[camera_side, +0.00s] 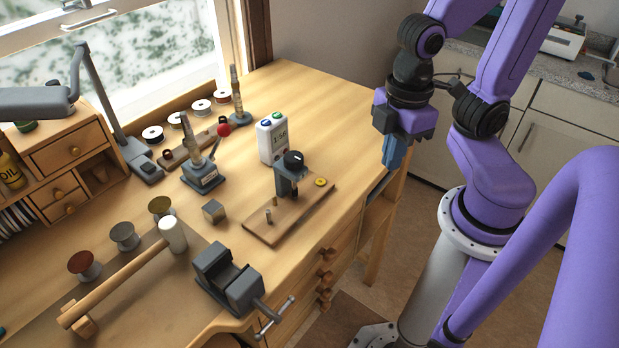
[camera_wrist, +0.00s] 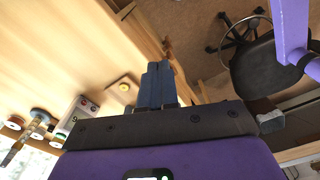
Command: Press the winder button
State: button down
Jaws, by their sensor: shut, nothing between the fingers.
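The winder is a dark grey upright with a black round top (camera_side: 293,160), on a wooden base board (camera_side: 268,224) on the bench. A round yellow button (camera_side: 320,182) sits at the right end of the board; it also shows in the wrist view (camera_wrist: 124,87), just left of my fingers. My gripper (camera_side: 391,167) has blue fingers, shut together and empty, pointing down. It is apart from the button, up and to its right in the side view, near the bench's right edge. The fingers show in the wrist view (camera_wrist: 158,64); the winder upright is not clear there.
A white device with blue and green buttons (camera_side: 271,138) stands behind the winder. A vise (camera_side: 228,280), a mallet (camera_side: 120,287) and a small metal cube (camera_side: 213,211) lie nearer the front. A stool (camera_wrist: 262,60) shows in the wrist view. The bench right of the board is clear.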

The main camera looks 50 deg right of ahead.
aim_at(320, 181)
jog(key=w+a+r+n, duration=0.1)
jog(key=w+r+n, duration=0.1)
jog(key=w, duration=0.4)
jog(key=w+a+r+n, duration=0.2)
jog(key=w+r+n, duration=0.1)
jog(key=w, duration=0.3)
jog(key=shift+w+a+r, duration=0.2)
jog(key=shift+a+r, duration=0.05)
jog(key=shift+r, duration=0.3)
jog(key=shift+f, duration=0.15)
notch_tip(320, 181, down, 14)
jog(key=shift+r, duration=0.1)
